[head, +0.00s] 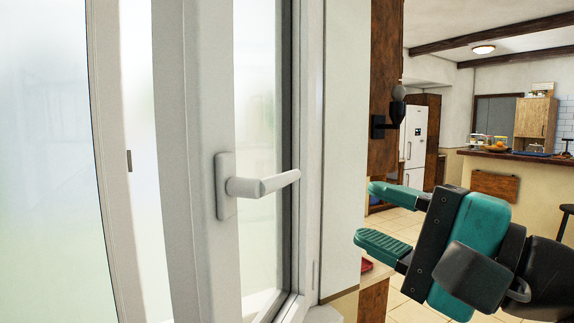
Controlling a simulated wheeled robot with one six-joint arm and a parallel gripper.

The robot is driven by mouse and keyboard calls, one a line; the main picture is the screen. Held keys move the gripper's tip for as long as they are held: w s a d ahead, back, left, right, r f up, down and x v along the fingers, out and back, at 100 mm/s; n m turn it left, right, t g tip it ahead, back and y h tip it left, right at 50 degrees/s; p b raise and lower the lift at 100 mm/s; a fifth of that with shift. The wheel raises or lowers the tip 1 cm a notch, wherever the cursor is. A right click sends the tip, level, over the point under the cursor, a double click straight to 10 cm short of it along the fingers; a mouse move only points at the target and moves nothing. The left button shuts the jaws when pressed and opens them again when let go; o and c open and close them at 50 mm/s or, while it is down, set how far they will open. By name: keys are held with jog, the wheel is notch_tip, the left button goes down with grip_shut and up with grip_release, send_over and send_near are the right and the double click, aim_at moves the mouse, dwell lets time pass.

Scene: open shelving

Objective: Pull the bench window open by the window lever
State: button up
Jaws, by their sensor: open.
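The window lever (262,185) is a white handle on a base plate, on the white window stile (192,130). It sticks out horizontally to the right. The window (45,150) has pale, hazy glass and fills the left side of the head view. I cannot tell from this view whether its sash is fully shut. My gripper (368,213), with teal fingers, is to the right of the lever and apart from it. Its fingers are spread, point left and hold nothing.
A cream wall edge (345,140) and a dark wooden post (384,80) with a wall lamp (396,110) stand right of the window. Behind my gripper is a tiled floor (402,225). A kitchen counter (535,158) and a white fridge (414,145) are farther back.

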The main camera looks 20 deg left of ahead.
aim_at(292, 180)
jog(key=p+x, duration=0.6)
jog(key=x, duration=0.6)
jog(key=shift+a+r+p, duration=0.15)
jog(key=shift+r+p, duration=0.05)
jog(key=shift+p, duration=0.2)
jog(key=shift+w+a, duration=0.25)
jog(key=shift+a, duration=0.3)
jog(key=shift+f, duration=0.1)
grip_shut()
